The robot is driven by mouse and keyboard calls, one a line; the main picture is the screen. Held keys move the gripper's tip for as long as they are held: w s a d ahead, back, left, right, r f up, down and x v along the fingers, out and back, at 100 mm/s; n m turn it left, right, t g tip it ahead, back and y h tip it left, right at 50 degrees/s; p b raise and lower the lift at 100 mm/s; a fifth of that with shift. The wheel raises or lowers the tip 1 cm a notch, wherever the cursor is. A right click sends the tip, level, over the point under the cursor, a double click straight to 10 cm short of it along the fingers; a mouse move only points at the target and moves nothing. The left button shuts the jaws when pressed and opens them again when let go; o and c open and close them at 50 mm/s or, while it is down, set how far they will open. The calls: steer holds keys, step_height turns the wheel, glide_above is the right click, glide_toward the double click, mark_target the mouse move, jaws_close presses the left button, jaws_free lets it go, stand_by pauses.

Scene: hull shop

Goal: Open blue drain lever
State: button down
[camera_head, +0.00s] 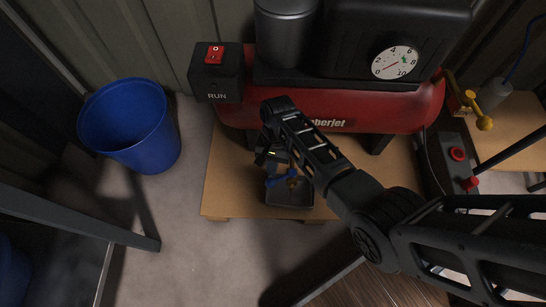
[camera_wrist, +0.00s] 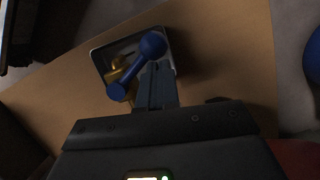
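The blue drain lever (camera_head: 281,179) sits over a small grey tray (camera_head: 290,205) under the compressor. In the wrist view the lever (camera_wrist: 134,68) runs diagonally, with a round ball at its upper right end. A brass valve body (camera_wrist: 117,76) shows beside and below it. My gripper (camera_head: 273,170) points down at the lever from above. In the wrist view its grey fingers (camera_wrist: 157,74) lie close together, with no clear gap between them. The fingertips are right beside the lever's ball end; I cannot tell whether they touch.
The red compressor tank (camera_head: 335,112), with a dial gauge (camera_head: 394,63) and a RUN switch box (camera_head: 216,77), stands behind my gripper. The wooden board (camera_head: 232,185) is bare left of the tray. A blue bucket (camera_head: 130,125) stands at left on the floor.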

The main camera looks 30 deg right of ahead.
steer(key=s+n+p, duration=0.1)
steer(key=n, duration=0.1)
steer(key=s+n+h+p, duration=0.1)
steer(key=n, duration=0.1)
steer(key=s+a+n+g+p, duration=0.1)
steer(key=n, duration=0.2)
steer(key=shift+r+h, duration=0.1)
steer(key=shift+h, duration=0.3)
steer(key=s+n+p, duration=0.1)
steer(key=n, duration=0.1)
steer(key=s+n+h+p, duration=0.1)
steer(key=p, duration=0.1)
steer(key=shift+s+d+n, duration=0.1)
steer(key=shift+s+n, duration=0.2)
steer(key=shift+n, duration=0.1)
steer(key=shift+s+f, duration=0.1)
steer(key=shift+f, duration=0.1)
steer(key=shift+r, duration=0.1)
step_height(320, 180, up, 10)
steer(key=f+p, duration=0.1)
steer(key=p, duration=0.8)
glide_above(274, 181)
steer(key=shift+r, duration=0.25)
